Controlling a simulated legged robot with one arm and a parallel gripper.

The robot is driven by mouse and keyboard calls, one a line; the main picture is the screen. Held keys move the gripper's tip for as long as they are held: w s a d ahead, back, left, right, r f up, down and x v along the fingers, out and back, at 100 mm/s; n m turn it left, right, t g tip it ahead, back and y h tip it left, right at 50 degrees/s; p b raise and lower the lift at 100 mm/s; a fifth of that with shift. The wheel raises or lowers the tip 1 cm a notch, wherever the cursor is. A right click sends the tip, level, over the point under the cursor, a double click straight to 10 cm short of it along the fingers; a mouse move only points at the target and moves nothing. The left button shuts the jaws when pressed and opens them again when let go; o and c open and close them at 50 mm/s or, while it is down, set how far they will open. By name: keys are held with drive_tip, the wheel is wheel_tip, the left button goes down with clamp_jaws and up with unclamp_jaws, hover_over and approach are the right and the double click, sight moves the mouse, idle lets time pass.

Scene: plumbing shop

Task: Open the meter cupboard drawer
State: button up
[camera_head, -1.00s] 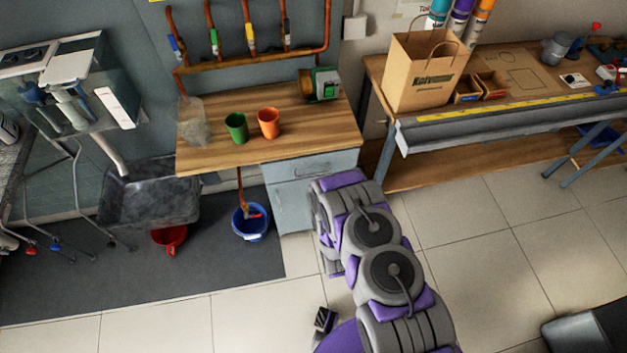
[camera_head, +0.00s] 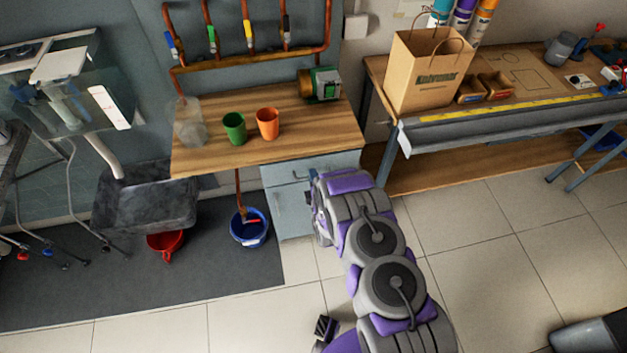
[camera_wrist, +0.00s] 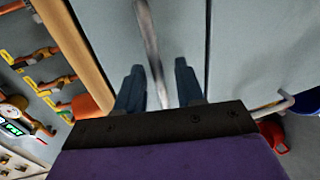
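The meter cupboard drawer (camera_head: 286,173) is the grey-blue front under the wooden worktop (camera_head: 215,152), and it looks shut. In the head view my arm covers its right part and most of its handle. In the wrist view the drawer front (camera_wrist: 185,30) fills the middle, with its metal bar handle (camera_wrist: 150,45) running between my fingers. My gripper (camera_wrist: 158,80) is open, with one dark finger on each side of the handle. I see gaps between the fingers and the bar. In the head view the fingertips are hidden behind my arm.
A green cup (camera_head: 234,128), an orange cup (camera_head: 268,123) and a clear container (camera_head: 190,122) stand on the worktop. A blue bucket (camera_head: 249,230) stands left of the cupboard. A workbench (camera_head: 440,137) stands to the right. The tiled floor in front is clear.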

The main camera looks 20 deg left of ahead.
drive_tip(key=shift+c, duration=0.3)
clamp_jaws()
idle(0.3)
